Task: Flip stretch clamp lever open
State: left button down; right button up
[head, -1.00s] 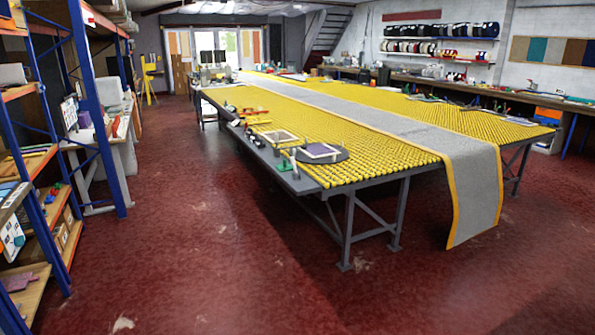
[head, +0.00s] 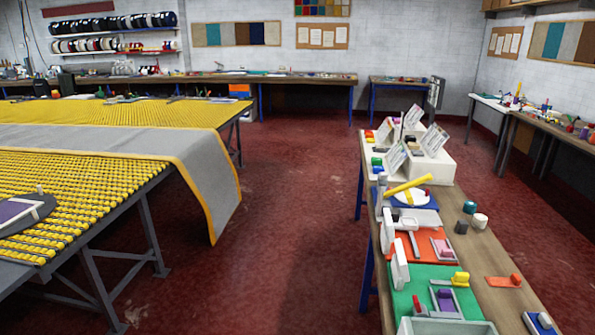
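I cannot tell for sure which item is the stretch clamp. On the workbench at right stands a pale device with a long yellow bar (head: 408,186), tilted up to the right, over a round white disc (head: 410,198). In front of it is an orange mat (head: 408,245) with a white upright piece and a pink block (head: 441,247). Nearer is a green mat (head: 412,291) with a white upright piece (head: 400,264), a purple block (head: 445,293) and a yellow block (head: 460,279). Neither of my grippers is in view.
The wooden workbench (head: 490,262) runs along the right, with angled cards (head: 396,158) at its far end. The roller table (head: 60,205) with a grey, yellow-edged rug (head: 212,170) stands left. Dark red floor (head: 290,200) between them is clear.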

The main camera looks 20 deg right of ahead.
aim_at(418, 305)
jog(key=i+z, duration=0.2)
jog(key=z, duration=0.25)
jog(key=i+z, duration=0.25)
jog(key=z, duration=0.2)
jog(key=i+j+z, duration=0.1)
jog(key=z, duration=0.4)
jog(key=i+j+z, duration=0.25)
jog(key=z, duration=0.2)
jog(key=i+j+z, duration=0.2)
jog(key=z, duration=0.25)
jog(key=j, duration=0.05)
